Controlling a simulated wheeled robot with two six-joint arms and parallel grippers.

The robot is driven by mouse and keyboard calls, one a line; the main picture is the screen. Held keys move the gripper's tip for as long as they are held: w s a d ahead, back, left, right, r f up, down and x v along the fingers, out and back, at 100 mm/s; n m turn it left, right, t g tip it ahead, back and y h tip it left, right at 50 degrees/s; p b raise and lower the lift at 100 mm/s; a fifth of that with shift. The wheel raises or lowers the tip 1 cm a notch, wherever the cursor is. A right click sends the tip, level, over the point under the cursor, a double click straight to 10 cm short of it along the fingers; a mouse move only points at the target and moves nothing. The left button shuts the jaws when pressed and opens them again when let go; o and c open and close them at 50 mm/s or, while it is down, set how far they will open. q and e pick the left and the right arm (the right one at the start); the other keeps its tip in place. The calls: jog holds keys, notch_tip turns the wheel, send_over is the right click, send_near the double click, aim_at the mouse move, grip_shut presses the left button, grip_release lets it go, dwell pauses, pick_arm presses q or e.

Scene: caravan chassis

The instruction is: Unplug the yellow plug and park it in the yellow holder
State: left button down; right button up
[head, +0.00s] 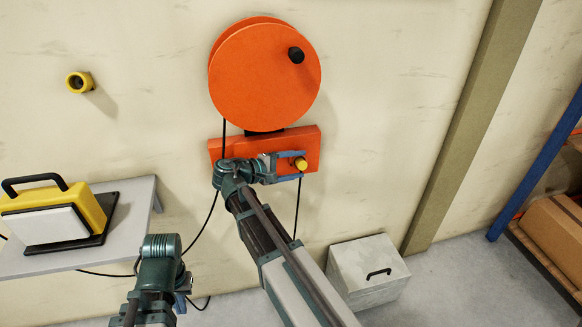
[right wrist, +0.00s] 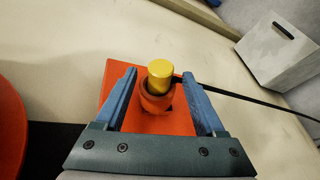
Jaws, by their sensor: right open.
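The yellow plug (head: 300,164) sits in a socket on the orange box (head: 228,147) below the reel. In the right wrist view the plug (right wrist: 160,72) stands in a round orange socket collar (right wrist: 155,101), with a black cable leading off to the right. My right gripper (head: 289,164) is open, its two blue fingers on either side of the plug with a visible gap on each side. The yellow holder (head: 79,82), a short ring with a dark opening, is on the wall at upper left and empty. My left gripper (head: 181,302) is low, mostly hidden behind its own wrist.
A large orange reel (head: 262,80) with a black knob is on the wall above the box. A grey shelf (head: 140,200) with a yellow-and-white case (head: 85,205) is at left. A light box (head: 368,272) stands on the floor. Black cables hang below the orange box.

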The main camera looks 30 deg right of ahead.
grip_shut()
dwell(0.4)
jog(key=shift+s+r, duration=0.1)
jog(key=shift+s, duration=0.05)
jog(key=s, duration=0.1)
jog(key=s+a+r+p, duration=0.1)
jog(key=s, duration=0.1)
jog(key=s+r+p, duration=0.1)
jog(key=s, duration=0.1)
jog(key=shift+s+a, duration=0.15)
dwell(1.1)
jog(key=shift+a, duration=0.1)
dwell(0.4)
